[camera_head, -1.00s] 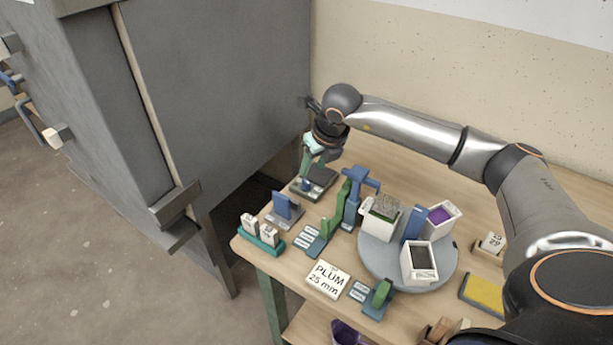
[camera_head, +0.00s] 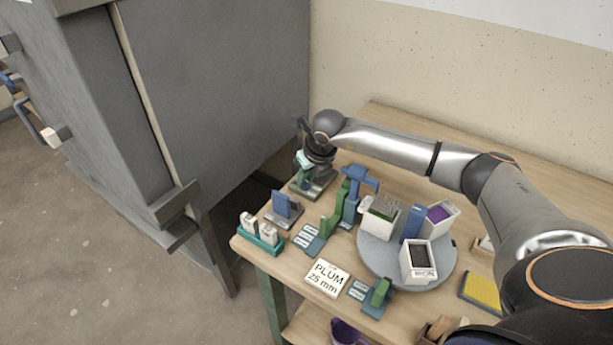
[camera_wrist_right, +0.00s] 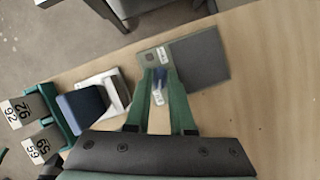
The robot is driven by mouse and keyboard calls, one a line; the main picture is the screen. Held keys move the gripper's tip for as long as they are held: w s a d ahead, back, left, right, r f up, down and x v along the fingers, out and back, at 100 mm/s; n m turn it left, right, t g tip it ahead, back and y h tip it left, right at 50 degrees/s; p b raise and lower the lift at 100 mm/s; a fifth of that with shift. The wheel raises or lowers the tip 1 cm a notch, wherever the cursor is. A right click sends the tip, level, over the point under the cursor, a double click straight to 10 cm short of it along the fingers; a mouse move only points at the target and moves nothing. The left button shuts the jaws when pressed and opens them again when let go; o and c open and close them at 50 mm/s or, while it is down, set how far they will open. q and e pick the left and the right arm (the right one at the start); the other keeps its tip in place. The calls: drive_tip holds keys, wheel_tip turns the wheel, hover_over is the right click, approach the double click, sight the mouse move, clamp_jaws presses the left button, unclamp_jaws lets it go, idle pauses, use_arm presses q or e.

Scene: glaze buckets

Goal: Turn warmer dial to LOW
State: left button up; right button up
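The warmer (camera_wrist_right: 205,62) is a flat unit with a dark grey plate and a lighter green-grey control strip. In the head view the warmer (camera_head: 322,187) sits at the table's back left corner, partly hidden by my right gripper. Its small blue dial (camera_wrist_right: 159,77) stands on the strip, with white labels near it. My right gripper (camera_wrist_right: 161,74) has its green fingers apart, one on each side of the dial; I cannot tell whether they touch it. In the head view the right gripper (camera_head: 304,180) is low over the warmer. My left gripper is not in view.
A blue stand (camera_head: 284,208) and a teal rack (camera_head: 258,240) with white blocks are close by at the left edge. A green and blue fixture (camera_head: 354,195) and a turntable (camera_head: 375,262) with white buckets stand to the right. A grey cabinet (camera_head: 215,80) rises behind the left side.

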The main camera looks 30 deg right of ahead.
clamp_jaws()
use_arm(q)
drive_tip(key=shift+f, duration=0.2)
use_arm(e)
drive_tip(key=shift+n+y+b, duration=0.3)
drive_tip(key=shift+n+b, duration=0.15)
drive_tip(key=shift+n, duration=0.15)
drive_tip(key=shift+d+f+n+y+b, duration=0.1)
drive_tip(key=shift+n+y+b, duration=0.25)
drive_tip(key=shift+n, duration=0.45)
drive_tip(key=shift+n+y+b, duration=0.45)
drive_tip(key=shift+n+b, duration=0.1)
drive_tip(key=shift+n, duration=0.65)
drive_tip(key=n+g+b, duration=0.1)
drive_tip(key=n, duration=0.2)
drive_tip(key=shift+w+d+y, duration=0.1)
drive_tip(key=shift+y, duration=0.3)
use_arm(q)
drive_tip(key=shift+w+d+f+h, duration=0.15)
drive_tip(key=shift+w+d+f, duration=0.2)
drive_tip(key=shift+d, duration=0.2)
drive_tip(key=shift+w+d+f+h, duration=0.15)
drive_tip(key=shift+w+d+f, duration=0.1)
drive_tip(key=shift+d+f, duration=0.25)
use_arm(e)
drive_tip(key=shift+n, duration=0.6)
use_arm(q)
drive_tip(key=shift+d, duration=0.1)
use_arm(e)
drive_tip(key=shift+n+y, duration=0.3)
